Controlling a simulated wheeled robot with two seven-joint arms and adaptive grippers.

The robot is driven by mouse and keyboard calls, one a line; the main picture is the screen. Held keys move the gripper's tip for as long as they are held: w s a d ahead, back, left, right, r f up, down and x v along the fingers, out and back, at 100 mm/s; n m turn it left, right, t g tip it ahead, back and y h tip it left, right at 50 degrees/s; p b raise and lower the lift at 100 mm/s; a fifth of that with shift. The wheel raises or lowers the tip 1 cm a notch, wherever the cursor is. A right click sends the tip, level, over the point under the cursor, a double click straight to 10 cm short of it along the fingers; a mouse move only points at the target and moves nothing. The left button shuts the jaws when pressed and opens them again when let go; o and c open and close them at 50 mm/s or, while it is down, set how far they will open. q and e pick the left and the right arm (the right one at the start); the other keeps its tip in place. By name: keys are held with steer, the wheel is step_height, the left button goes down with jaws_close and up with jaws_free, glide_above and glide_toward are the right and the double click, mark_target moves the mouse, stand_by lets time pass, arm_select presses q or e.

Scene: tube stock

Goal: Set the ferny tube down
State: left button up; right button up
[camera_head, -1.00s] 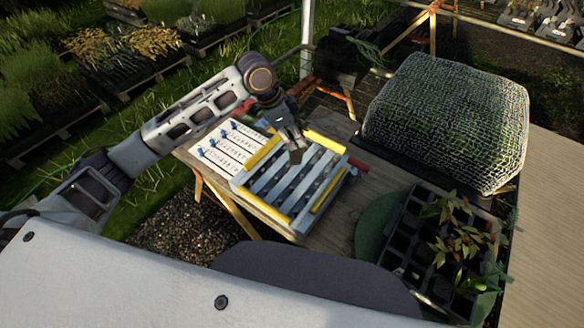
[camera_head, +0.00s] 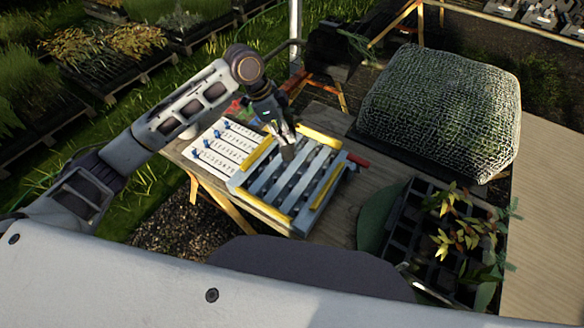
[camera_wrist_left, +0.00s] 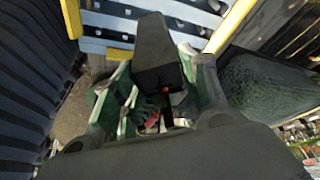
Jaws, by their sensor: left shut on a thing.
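My left gripper (camera_head: 279,132) is shut on a dark, square-sided tube (camera_head: 287,152) and holds it over the upper part of the slatted rack. In the left wrist view the tube (camera_wrist_left: 158,62) is a black block between the fingers of the gripper (camera_wrist_left: 160,100). Its plant is mostly hidden by the gripper, so I cannot make out ferny leaves. The rack (camera_head: 262,189) has blue-grey slats and yellow end bars, and lies on a wooden bench. I cannot tell whether the tube's lower end touches the slats. My right gripper is not in view.
A white marked board (camera_head: 222,150) with blue pieces lies left of the rack. A black cell tray (camera_head: 400,243) with reddish and green seedlings stands at the lower right. A mesh-covered mound (camera_head: 440,110) stands behind it. A red piece (camera_head: 357,160) sits beside the rack.

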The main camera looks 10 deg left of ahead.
mark_target(286, 153)
arm_select(q)
steer(key=shift+m+g, duration=0.4)
steer(key=shift+m, duration=0.7)
steer(key=shift+f, duration=0.1)
steer(key=shift+f, duration=2.55)
steer(key=shift+f+p, duration=0.45)
steer(key=shift+f, duration=2)
steer(key=o, duration=1.4)
steer(key=shift+s, duration=0.1)
steer(key=shift+o, duration=0.2)
steer(key=v, duration=1.2)
steer(key=shift+b, duration=0.4)
